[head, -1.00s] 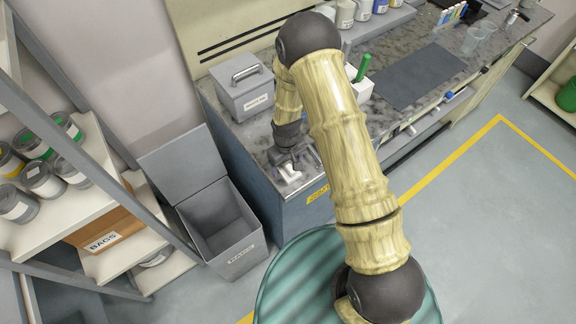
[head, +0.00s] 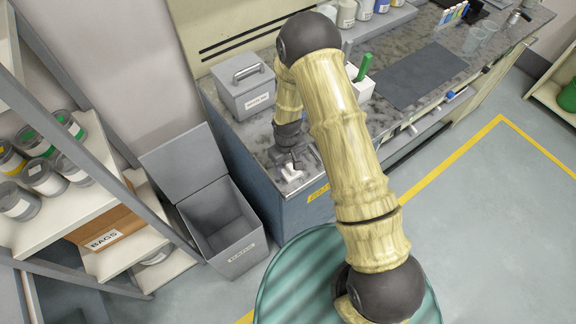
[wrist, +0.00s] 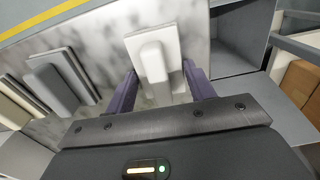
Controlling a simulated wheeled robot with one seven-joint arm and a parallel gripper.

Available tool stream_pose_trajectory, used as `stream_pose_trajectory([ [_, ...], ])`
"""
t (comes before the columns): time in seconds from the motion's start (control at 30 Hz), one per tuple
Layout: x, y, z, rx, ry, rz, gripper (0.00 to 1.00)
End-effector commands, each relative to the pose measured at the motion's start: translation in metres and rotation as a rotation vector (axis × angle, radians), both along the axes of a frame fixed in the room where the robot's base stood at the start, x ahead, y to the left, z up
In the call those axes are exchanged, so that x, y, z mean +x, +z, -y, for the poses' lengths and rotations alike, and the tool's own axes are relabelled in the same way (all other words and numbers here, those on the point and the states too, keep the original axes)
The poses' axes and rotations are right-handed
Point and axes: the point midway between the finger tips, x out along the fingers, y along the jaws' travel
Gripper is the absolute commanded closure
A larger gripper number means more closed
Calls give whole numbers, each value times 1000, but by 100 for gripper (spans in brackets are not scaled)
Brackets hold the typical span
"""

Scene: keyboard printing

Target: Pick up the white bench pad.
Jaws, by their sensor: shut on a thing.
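The white bench pad (wrist: 153,60) is a pale slab with a raised bar on top, between my two purple fingers in the wrist view. My gripper (wrist: 159,72) is shut on it, at the bench's near corner. In the head view, a small white part of the pad (head: 291,174) shows below my dark gripper (head: 288,160); the gripper and arm hide the rest. I cannot tell whether the pad is clear of the bench top.
In the wrist view, a grey pad (wrist: 55,88) and a beige pad (wrist: 14,100) lie to the left. An open grey bin (head: 222,222) stands beside the bench. A grey lidded box (head: 243,88) sits behind my gripper. Shelving (head: 75,205) is at left.

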Motion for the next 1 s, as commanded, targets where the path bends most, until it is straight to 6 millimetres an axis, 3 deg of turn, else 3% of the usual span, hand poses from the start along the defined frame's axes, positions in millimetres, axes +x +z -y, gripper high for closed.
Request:
stream_pose_trajectory([
  [0.33,0,15,-2,2,4,3,69],
  [0.8,1,86,-2,1,4,4,69],
  [1.0,-1,99,-2,0,5,0,69],
])
